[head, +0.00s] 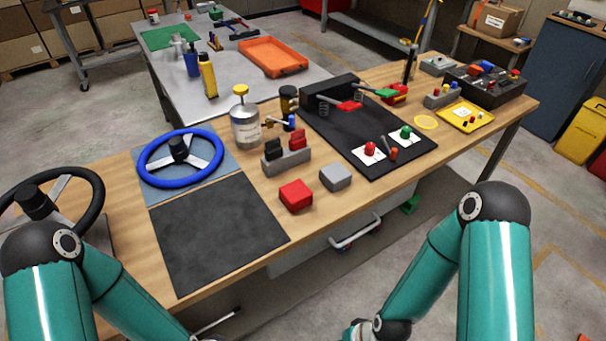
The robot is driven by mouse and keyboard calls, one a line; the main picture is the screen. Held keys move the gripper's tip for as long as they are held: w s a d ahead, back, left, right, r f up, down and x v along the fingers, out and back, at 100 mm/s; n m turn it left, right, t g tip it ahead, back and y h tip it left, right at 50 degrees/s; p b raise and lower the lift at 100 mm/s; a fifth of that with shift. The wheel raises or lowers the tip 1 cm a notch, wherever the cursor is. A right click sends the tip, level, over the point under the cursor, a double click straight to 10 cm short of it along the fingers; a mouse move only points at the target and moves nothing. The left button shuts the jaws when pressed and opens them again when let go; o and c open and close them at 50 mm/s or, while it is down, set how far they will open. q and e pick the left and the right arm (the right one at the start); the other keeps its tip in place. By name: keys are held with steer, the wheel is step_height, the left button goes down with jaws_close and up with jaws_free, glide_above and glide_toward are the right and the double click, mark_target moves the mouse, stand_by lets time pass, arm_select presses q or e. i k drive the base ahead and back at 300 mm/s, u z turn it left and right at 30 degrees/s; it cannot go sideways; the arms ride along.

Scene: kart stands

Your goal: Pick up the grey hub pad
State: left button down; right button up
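The grey hub pad (335,177) is a small grey block with rounded edges. It lies on the wooden bench top near the front edge, right of a similar red pad (296,195) and apart from it. Nothing touches it from above. Both my teal arms reach down out of the bottom of the head view, in front of the bench. Neither gripper shows, so I cannot see whether they are open or hold anything.
A holder (286,161) with black and red blocks stands behind the pads. A black pedal board (340,116) lies to the right. A dark mat (215,232) and blue steering wheel (180,158) are on the left. Bare wood surrounds the grey pad.

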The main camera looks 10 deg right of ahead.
mark_target(335, 177)
steer(key=z, duration=1.3)
steer(key=i, duration=0.1)
steer(key=u, duration=2.15)
steer(key=i, duration=0.2)
steer(key=u, duration=2.25)
steer(key=k, duration=0.9)
steer(key=z, duration=1.05)
steer(key=k, duration=0.55)
steer(key=z, duration=0.7)
steer(key=i, duration=0.5)
steer(key=z, duration=0.05)
